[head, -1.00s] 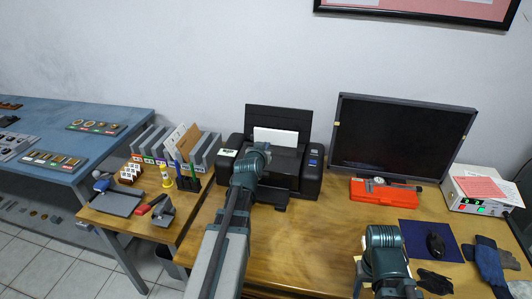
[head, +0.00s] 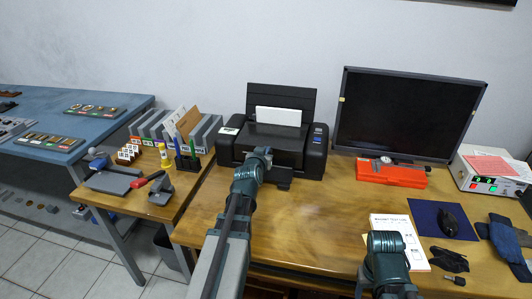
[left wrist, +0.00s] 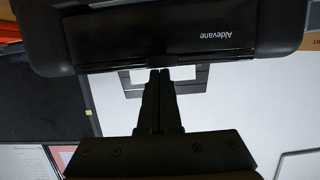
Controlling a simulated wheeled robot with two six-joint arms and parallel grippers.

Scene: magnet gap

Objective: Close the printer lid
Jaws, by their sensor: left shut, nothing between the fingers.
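The black printer (head: 316,150) stands on the wooden desk against the wall. A dark panel (head: 262,95) rises upright at its back, with a white sheet in front of it. The dark printer lid (head: 278,137) looks nearly flat between the raised sides; I cannot tell whether a gap remains. In the head view the left gripper (head: 262,155) overlaps the printer's front. My right gripper (head: 385,240) is low right, fingers hidden.
A monitor (head: 408,110) and a red case (head: 390,175) stand right of the printer. A printed sheet (head: 395,226) lies beside my right gripper. Files and a pen holder (head: 187,160) stand left. The desk middle is clear.

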